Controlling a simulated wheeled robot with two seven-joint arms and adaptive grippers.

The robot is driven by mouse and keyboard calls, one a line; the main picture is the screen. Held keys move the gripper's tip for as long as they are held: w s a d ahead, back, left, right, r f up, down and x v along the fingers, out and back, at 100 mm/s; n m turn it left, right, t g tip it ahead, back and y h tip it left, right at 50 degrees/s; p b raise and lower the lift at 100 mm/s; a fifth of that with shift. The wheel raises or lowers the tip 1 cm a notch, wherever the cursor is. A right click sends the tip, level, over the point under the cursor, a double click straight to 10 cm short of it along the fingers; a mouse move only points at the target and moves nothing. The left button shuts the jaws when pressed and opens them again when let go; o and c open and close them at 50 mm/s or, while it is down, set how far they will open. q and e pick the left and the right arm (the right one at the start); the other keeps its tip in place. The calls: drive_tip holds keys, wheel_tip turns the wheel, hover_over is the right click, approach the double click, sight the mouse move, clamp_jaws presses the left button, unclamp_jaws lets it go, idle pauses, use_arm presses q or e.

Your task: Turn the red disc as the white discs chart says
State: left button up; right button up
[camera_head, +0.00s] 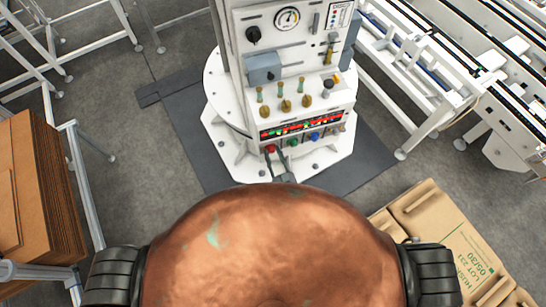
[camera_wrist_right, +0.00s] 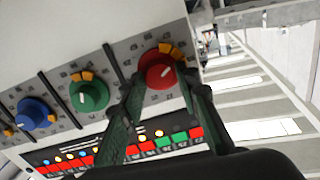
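The red disc (camera_head: 271,148) is at the left end of a row of coloured discs on the white machine's low front panel. In the head view the right gripper (camera_head: 282,156) is small and dark beside the disc. A small chart (camera_head: 341,15) is on the machine's upper panel, too small to read. My left gripper is out of view.
A green disc (camera_wrist_right: 88,95) and a blue disc (camera_wrist_right: 36,113) are beside the red one. Lit indicators (camera_head: 295,128) and several levers sit above. Cardboard stacks (camera_head: 30,190) stand left, cartons (camera_head: 445,240) lower right, conveyors (camera_head: 490,70) at right.

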clamp_jaws()
drive_tip(key=m+b, duration=0.1)
drive_tip(key=m, duration=0.2)
drive_tip(key=shift+f, duration=0.1)
drive_tip(key=shift+m+b, duration=0.5)
drive_tip(key=shift+m, duration=0.9)
drive_tip(key=shift+a, duration=0.1)
drive_tip(key=shift+o, duration=2)
unclamp_jaws()
